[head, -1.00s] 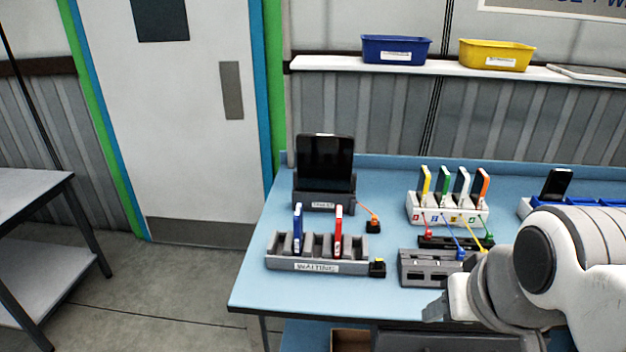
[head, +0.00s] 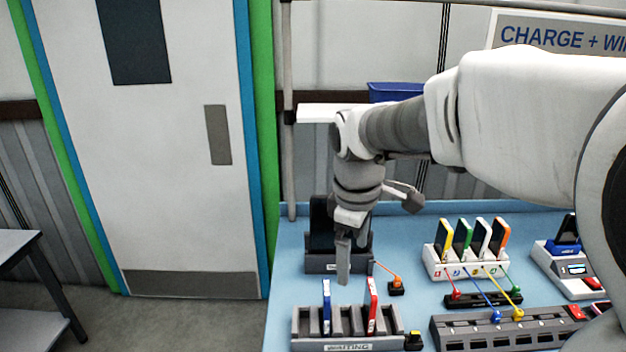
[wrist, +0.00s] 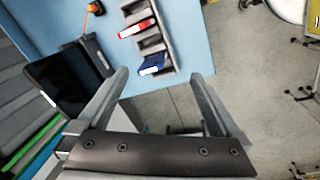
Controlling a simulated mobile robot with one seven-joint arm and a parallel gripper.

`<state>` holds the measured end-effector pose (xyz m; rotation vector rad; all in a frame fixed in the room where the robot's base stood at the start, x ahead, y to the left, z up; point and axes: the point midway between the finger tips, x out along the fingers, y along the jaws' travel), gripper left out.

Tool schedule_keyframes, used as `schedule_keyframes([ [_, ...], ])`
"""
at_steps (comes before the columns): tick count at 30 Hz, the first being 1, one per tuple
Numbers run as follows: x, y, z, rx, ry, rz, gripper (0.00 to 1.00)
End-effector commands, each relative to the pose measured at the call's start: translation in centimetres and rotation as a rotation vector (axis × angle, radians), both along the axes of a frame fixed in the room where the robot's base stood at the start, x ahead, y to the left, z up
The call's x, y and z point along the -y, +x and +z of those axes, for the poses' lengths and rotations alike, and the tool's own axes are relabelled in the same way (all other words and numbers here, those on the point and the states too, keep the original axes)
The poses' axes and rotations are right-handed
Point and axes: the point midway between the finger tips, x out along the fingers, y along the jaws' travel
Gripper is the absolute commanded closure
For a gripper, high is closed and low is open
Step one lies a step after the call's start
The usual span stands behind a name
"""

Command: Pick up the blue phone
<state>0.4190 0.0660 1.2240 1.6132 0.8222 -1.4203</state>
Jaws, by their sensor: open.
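The blue phone (head: 326,306) stands upright in the left end of the grey rack labelled WAITING (head: 346,347). In the wrist view the blue phone (wrist: 151,65) sits at the near end of that rack, ahead of my fingers. My gripper (head: 343,258) points down above the table, behind the rack and in front of the black tablet. In the wrist view my gripper (wrist: 160,85) has its two fingers wide apart with nothing between them. The fingers are apart from the blue phone.
A red phone (head: 372,306) stands in the same rack. The black tablet (wrist: 70,80) rests in a dock close to my left finger. An orange plug (head: 397,282) lies near. A white stand (head: 459,271) holds several coloured phones, with cables in front.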

Motion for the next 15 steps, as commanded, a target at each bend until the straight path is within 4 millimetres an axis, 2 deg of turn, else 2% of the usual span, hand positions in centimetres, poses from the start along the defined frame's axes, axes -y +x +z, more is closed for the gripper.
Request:
schedule_keyframes([
  [1,-0.7,1.4,-0.2,-0.033,-0.005,0.073,0.0],
  [6,-2.8,4.7,-1.9,-0.109,-0.007,0.302,0.0],
  [10,-3.8,6.2,-3.0,-0.144,-0.001,0.415,0.0],
  [15,-4.3,6.9,-4.1,-0.162,0.005,0.477,0.0],
])
